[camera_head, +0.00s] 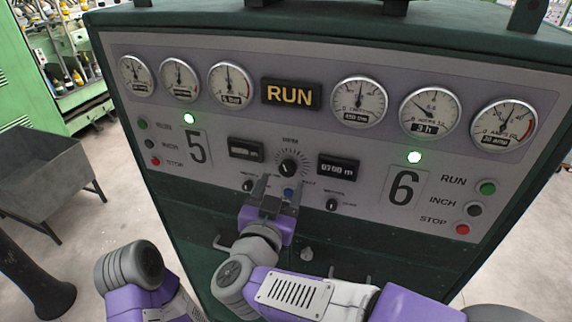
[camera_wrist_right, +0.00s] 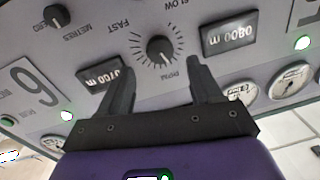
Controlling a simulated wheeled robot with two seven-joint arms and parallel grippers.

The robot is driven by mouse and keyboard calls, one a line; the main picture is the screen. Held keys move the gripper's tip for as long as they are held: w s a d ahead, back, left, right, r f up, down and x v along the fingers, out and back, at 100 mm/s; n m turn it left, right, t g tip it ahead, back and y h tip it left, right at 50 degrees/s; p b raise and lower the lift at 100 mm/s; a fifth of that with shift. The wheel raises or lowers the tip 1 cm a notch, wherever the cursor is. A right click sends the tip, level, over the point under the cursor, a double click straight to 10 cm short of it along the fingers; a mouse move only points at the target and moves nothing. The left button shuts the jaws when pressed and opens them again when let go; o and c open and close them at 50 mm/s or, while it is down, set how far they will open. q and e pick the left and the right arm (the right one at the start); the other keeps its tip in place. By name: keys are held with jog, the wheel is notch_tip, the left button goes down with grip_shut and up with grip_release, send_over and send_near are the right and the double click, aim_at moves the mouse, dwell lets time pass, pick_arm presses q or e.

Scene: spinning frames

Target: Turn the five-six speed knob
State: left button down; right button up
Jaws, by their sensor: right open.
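The speed knob (camera_head: 290,166) is a round black knob with a dial scale around it, in the middle of the grey panel between the numbers 5 and 6. The right wrist view shows it upside down (camera_wrist_right: 160,49), with "FAST" and "SLOW" beside its scale. My right gripper (camera_head: 278,186) is just below the knob in the head view. Its fingers are apart and empty. In the right wrist view the fingertips (camera_wrist_right: 160,68) lie on either side of the line to the knob, with a gap to it. My left gripper is out of view.
Gauges flank the lit RUN sign (camera_head: 290,94). Digital counters (camera_head: 338,167) flank the knob. Coloured buttons line both panel sides. A grey bin (camera_head: 45,178) stands left.

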aim_at(287, 171)
jog(key=x, duration=0.5)
jog(key=shift+w+f+p, duration=0.1)
jog(key=shift+w+p, duration=0.2)
jog(key=c, duration=1.1)
jog(key=shift+o, duration=0.2)
jog(key=shift+w+d+f+m+b, duration=0.1)
jog(key=shift+f+m+b, duration=0.15)
jog(key=shift+m+b, duration=0.8)
jog(key=shift+r+m+b, duration=0.1)
jog(key=shift+m+b, duration=0.7)
jog(key=shift+m, duration=0.15)
jog(key=shift+r, duration=0.1)
jog(key=o, duration=1.1)
jog(key=shift+c, duration=0.2)
